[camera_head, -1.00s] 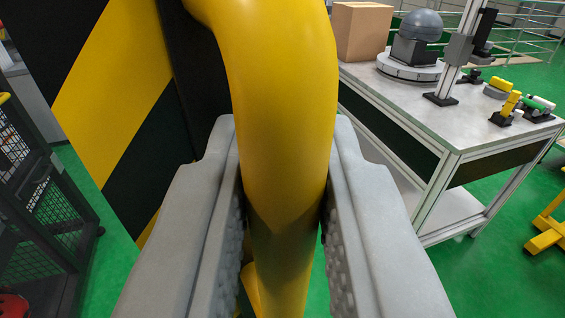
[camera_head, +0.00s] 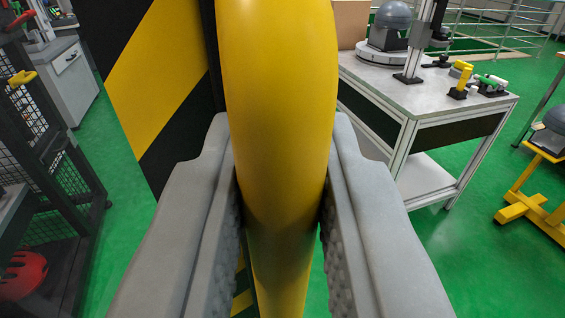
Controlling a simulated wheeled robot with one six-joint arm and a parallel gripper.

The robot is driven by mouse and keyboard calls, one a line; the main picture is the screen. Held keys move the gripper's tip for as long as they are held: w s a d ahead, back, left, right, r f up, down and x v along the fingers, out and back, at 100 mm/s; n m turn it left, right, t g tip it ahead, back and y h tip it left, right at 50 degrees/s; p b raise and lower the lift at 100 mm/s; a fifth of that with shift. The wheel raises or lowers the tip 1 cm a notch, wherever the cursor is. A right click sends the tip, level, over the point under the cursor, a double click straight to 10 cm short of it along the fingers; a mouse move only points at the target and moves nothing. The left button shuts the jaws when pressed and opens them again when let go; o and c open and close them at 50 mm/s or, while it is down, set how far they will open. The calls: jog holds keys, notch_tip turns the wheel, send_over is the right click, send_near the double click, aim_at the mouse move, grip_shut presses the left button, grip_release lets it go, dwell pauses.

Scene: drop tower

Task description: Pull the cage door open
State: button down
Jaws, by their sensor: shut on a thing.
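A thick yellow bar handle (camera_head: 277,110) runs down the middle of the view, close to the camera. My gripper (camera_head: 281,235) has its two grey fingers on either side of the handle and is shut on it. Behind the handle on the left stands a panel with black and yellow diagonal stripes (camera_head: 165,75), which looks like the cage door. The handle's joints to the panel are hidden, and I cannot tell how far the door stands open.
A workbench (camera_head: 430,95) with a grey dome (camera_head: 393,16) and small yellow and green parts stands at the right. A yellow stand (camera_head: 535,195) is at the far right. A dark mesh rack (camera_head: 60,170) with a red helmet (camera_head: 22,275) stands at the left. Green floor lies clear between them.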

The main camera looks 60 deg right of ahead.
dwell(0.3)
jog(key=c, duration=1.4)
grip_release()
jog(key=shift+a, duration=0.1)
jog(key=shift+v, duration=8.6)
jog(key=shift+s, duration=0.1)
